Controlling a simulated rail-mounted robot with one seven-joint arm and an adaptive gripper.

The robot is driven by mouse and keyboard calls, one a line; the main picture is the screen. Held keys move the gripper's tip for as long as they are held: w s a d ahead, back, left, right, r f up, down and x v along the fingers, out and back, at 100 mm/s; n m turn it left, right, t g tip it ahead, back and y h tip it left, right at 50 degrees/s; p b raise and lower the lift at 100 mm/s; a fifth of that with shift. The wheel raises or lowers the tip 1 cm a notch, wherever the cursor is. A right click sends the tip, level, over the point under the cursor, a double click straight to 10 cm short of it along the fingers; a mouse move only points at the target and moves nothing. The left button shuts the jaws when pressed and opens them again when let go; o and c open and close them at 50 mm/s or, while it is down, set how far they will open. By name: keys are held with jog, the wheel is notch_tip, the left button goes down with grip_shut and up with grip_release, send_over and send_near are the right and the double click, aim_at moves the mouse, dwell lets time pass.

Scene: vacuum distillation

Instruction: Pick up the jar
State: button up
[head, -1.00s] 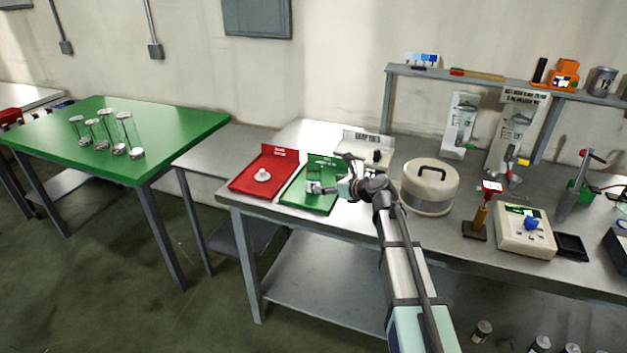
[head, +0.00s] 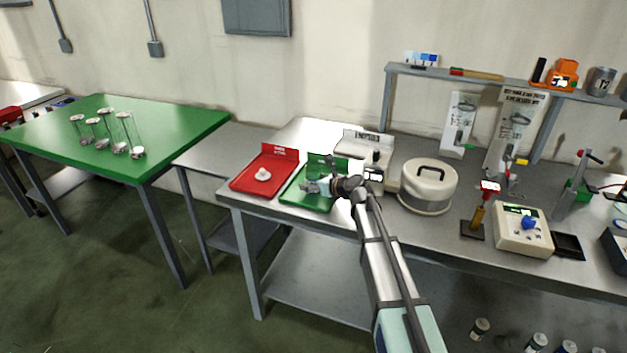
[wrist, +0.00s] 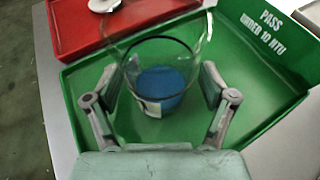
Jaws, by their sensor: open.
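The jar (wrist: 163,72) is clear glass with a blue bottom and a pale label. In the wrist view it stands in the green tray (wrist: 258,92) marked "PASS UNDER 10 NTU". My gripper (wrist: 160,100) is open, with one finger on each side of the jar; I cannot tell whether they touch it. In the head view my gripper (head: 318,186) is low over the green tray (head: 300,200), and the jar is too small and covered to make out clearly.
A red tray (head: 240,185) holding a white lid-like piece (head: 263,174) adjoins on the left. A white instrument (head: 376,172) and a round lidded pot (head: 428,187) stand to the right. Several glass jars stand on the green table (head: 185,125) far left.

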jog(key=c, duration=1.4)
jog(key=shift+o, duration=0.2)
jog(key=shift+r, duration=0.2)
